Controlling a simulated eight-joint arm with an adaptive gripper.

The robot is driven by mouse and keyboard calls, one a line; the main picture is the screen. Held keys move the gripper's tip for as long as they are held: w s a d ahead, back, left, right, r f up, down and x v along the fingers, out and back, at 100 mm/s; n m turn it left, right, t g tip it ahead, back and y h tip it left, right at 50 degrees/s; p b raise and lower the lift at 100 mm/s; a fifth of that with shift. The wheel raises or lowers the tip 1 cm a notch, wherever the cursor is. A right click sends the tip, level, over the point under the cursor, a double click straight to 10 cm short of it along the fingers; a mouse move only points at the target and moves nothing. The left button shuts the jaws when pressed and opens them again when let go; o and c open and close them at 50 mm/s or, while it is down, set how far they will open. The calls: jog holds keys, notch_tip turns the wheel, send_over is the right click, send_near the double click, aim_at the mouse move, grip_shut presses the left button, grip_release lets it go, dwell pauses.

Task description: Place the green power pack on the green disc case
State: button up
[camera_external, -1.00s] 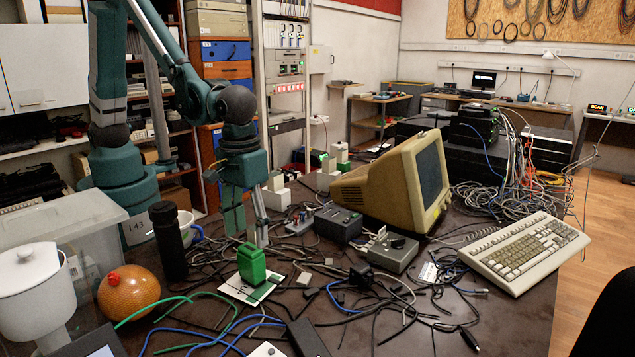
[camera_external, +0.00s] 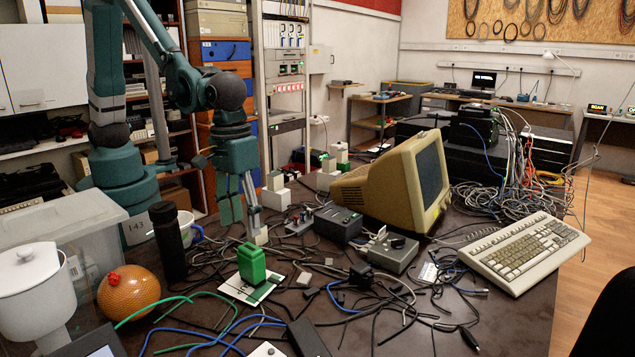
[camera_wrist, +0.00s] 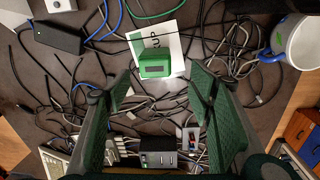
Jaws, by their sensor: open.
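The green power pack (camera_external: 251,262) stands upright on the green disc case (camera_external: 264,293), a flat white piece with green on it, on the dark table. In the wrist view the power pack (camera_wrist: 153,64) covers part of the white case (camera_wrist: 174,44). My gripper (camera_external: 244,230) is open and empty, above and behind the power pack, clear of it. In the wrist view my gripper's two fingers (camera_wrist: 159,76) are spread wide, with the pack beyond their tips.
Loose cables surround the case. A black cylinder (camera_external: 168,242), a mug (camera_external: 190,228) and an orange ball (camera_external: 128,292) stand at left. Grey boxes (camera_external: 390,253), a monitor (camera_external: 385,188) and a keyboard (camera_external: 526,252) stand at right. The air around my gripper is clear.

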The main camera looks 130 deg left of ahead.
jog(key=s+d+r+m+t, duration=0.2)
jog(key=s+r+m, duration=0.2)
jog(key=s+r, duration=0.4)
jog(key=s+d+r+m+t, duration=0.1)
jog(key=s+r+m, duration=0.2)
jog(key=s, duration=0.4)
jog(key=s+r+m+t, duration=0.2)
jog(key=s+r+m, duration=0.1)
jog(key=s+m, duration=0.2)
jog(key=s+d+r+m+t, duration=0.1)
jog(key=s+r+m, duration=0.2)
jog(key=s, duration=0.6)
jog(key=shift+d+r+m+t, duration=0.15)
jog(key=shift+d+m+t, duration=0.25)
jog(key=shift+m, duration=0.6)
